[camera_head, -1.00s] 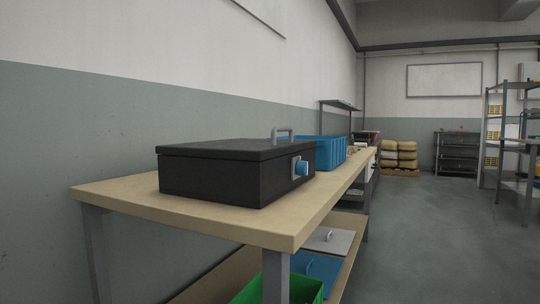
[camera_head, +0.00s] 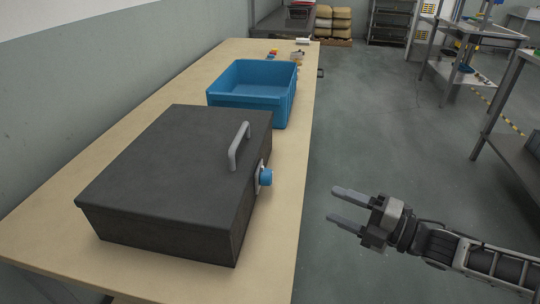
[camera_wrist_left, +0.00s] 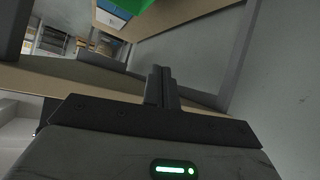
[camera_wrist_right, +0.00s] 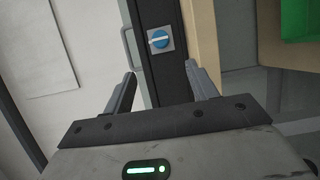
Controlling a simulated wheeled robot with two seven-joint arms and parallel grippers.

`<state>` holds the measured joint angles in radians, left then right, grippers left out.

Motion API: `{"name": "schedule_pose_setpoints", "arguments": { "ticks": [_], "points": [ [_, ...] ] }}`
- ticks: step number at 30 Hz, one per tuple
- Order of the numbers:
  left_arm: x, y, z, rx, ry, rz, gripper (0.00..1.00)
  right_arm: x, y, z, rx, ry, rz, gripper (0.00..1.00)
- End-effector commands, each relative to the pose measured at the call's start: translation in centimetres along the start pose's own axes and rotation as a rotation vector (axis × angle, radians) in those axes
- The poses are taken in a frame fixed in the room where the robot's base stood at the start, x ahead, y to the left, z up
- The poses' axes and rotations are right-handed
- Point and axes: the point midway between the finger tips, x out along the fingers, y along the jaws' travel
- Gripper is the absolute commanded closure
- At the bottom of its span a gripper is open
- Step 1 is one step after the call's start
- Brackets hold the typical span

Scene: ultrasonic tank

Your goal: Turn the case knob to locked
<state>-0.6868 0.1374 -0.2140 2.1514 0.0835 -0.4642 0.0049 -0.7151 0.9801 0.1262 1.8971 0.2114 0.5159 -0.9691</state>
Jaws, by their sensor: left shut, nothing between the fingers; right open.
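A black case (camera_head: 170,180) with a grey handle (camera_head: 238,147) sits closed on the wooden table. Its blue knob (camera_head: 265,177) is on the side facing right. The right wrist view shows the knob (camera_wrist_right: 159,38) face on, with a white bar across it on a grey plate. My right gripper (camera_head: 340,207) is open and empty, beyond the table's right edge and apart from the knob. In the right wrist view the knob lies ahead, between and beyond the fingers. My left gripper (camera_wrist_left: 160,85) is shut and empty in the left wrist view; the head view does not show it.
A blue crate (camera_head: 254,95) stands behind the case on the table (camera_head: 286,215). Small items lie farther back. The floor right of the table is clear around my right arm. A grey shelf (camera_head: 505,140) stands farther right.

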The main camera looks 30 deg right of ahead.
Motion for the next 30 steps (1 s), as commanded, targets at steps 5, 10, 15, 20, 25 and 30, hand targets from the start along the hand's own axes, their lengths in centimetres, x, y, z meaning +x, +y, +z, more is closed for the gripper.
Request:
{"name": "schedule_pose_setpoints", "arguments": {
  "ticks": [5,10,15,20,25,30],
  "points": [
    [0.3,0.0,0.4,-0.006,0.004,0.002,1.00,2.1,-0.2,0.0,-0.004,0.001,0.004,0.42],
    [0.5,0.0,0.5,-0.014,0.012,0.006,1.00,5.1,-0.1,0.1,-0.005,0.002,0.006,0.42],
    [0.6,0.1,0.6,-0.020,0.016,0.009,1.00,7.8,0.0,0.0,-0.002,0.001,0.006,0.42],
    [0.6,0.1,0.6,-0.024,0.020,0.012,1.00,10.3,0.0,0.0,-0.001,0.000,0.005,0.42],
    [0.6,0.1,0.6,-0.026,0.021,0.013,1.00,12.9,0.0,0.0,0.000,0.000,0.005,0.42],
    [0.6,0.1,0.5,-0.026,0.023,0.014,1.00,14.7,0.0,0.0,0.000,-0.001,0.003,0.42]
  ]
}}
